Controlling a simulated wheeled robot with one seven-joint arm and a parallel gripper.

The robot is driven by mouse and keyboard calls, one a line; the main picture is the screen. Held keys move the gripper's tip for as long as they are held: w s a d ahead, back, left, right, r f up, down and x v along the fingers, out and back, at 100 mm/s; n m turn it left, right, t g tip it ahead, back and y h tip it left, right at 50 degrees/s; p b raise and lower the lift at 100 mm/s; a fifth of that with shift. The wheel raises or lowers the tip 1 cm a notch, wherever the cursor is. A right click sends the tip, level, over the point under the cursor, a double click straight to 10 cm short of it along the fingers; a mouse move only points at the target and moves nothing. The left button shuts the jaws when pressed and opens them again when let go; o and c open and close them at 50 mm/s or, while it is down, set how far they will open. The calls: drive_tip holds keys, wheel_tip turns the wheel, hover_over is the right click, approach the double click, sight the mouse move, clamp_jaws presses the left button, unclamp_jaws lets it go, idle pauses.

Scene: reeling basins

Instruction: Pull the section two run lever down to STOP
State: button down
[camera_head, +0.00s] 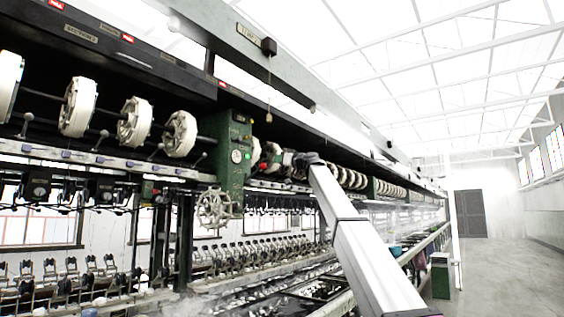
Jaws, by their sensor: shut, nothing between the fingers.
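A green gearbox housing (236,150) with a small round dial stands left of centre on the reeling machine. I cannot make out a run lever for certain; part of the housing's right side is close to my arm's end. My gripper (274,161) is at the far end of my white arm, just right of the housing, small and dark against the machine. It looks shut and empty. Whether it touches anything there I cannot tell.
A spoked handwheel (214,208) sits below the housing. White reels (78,107) line the upper left. A cord with a small end piece (268,115) hangs from the overhead beam (290,75). Open aisle floor (505,270) lies at right, beside a green bin (440,275).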

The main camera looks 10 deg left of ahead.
sight(265, 167)
drive_tip(key=x, duration=1)
drive_tip(key=shift+f, duration=0.15)
drive_tip(key=shift+d+f, duration=0.1)
drive_tip(key=shift+f, duration=0.3)
idle(0.4)
drive_tip(key=shift+s+d+f, duration=0.1)
drive_tip(key=shift+d+f, duration=0.15)
drive_tip(key=shift+f, duration=0.6)
drive_tip(key=shift+s+d+f, duration=0.15)
drive_tip(key=shift+d+f, duration=0.15)
drive_tip(key=shift+f, duration=0.6)
